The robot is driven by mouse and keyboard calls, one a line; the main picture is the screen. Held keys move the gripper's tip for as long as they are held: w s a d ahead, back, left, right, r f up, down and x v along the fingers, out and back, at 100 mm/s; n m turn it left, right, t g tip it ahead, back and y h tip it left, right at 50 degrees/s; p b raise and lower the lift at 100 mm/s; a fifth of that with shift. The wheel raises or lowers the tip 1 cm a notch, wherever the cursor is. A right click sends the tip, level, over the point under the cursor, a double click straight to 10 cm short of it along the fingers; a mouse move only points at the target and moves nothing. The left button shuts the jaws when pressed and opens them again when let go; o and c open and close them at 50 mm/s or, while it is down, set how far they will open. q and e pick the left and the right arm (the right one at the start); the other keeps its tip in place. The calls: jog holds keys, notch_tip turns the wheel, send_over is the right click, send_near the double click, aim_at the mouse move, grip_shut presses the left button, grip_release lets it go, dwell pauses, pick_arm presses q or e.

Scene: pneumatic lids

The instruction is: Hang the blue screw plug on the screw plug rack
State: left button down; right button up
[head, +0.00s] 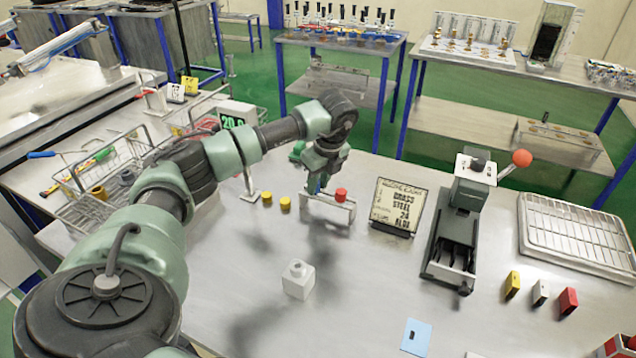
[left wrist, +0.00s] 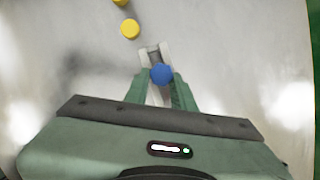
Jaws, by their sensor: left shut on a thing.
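My left gripper (head: 318,186) is shut on the blue screw plug, low over the table's middle. The blue screw plug (left wrist: 161,74) sits between the fingertips in the left wrist view; in the head view it is mostly hidden by the fingers. The pale screw plug rack (head: 333,209) stands right at the gripper, with a red plug (head: 341,195) at its right end. In the left wrist view the rack's end (left wrist: 151,52) shows just past the blue plug. I cannot tell whether the plug touches the rack. My right gripper is not in view.
Two yellow plugs (head: 285,203) stand left of the rack. A sign (head: 397,206) and a lever press (head: 462,215) stand to the right. A white block (head: 298,279) is in front. A wire basket (head: 95,180) is at left. The front middle of the table is mostly free.

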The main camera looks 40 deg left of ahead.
pick_arm(q)
jog(key=shift+f, duration=0.3)
jog(key=c, duration=1.1)
grip_release()
jog(key=o, duration=0.4)
jog(key=shift+r, duration=0.1)
jog(key=shift+r+p, duration=2.15)
jog(key=shift+r, duration=1.3)
